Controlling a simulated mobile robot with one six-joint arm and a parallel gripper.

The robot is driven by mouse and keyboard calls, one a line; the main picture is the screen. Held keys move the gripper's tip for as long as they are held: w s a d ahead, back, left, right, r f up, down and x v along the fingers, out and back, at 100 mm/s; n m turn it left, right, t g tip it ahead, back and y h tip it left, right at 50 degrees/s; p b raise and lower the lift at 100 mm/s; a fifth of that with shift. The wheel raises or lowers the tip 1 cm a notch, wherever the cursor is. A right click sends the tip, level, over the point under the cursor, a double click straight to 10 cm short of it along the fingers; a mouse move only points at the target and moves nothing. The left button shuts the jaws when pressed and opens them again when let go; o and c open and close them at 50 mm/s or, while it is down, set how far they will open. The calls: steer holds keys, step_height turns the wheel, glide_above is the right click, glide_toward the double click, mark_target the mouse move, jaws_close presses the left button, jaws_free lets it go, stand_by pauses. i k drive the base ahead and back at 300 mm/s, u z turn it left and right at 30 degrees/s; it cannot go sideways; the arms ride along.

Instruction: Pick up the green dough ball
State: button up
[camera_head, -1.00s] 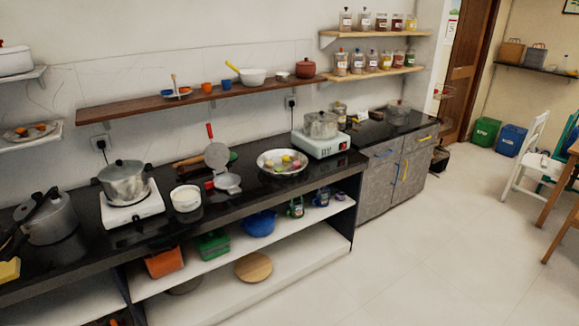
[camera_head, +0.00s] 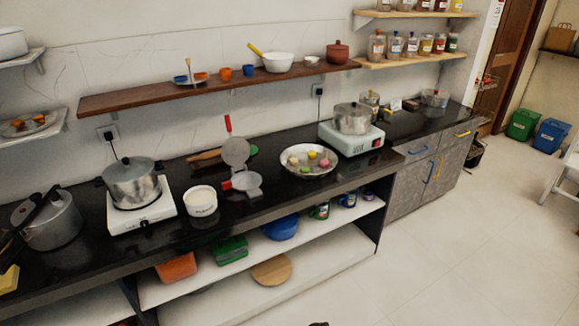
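The green dough ball (camera_head: 305,170) looks to be at the front of the bowl, small and a little blurred. My gripper is not in view. A small dark shape at the bottom edge is too cut off to identify.
Left of the bowl is an open flat press (camera_head: 236,152) with a red handle, then a white container (camera_head: 202,201) and a pot (camera_head: 132,183) on a stove. To the right, a pot (camera_head: 353,118) stands on another stove. A wooden shelf (camera_head: 150,99) hangs above. The floor (camera_head: 450,260) in front is clear.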

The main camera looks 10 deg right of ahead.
mark_target(303, 169)
steer(key=u, duration=0.45)
steer(key=i, duration=0.55)
steer(key=u, duration=0.25)
steer(key=k, duration=0.9)
steer(key=u, duration=0.15)
steer(key=i, duration=0.8)
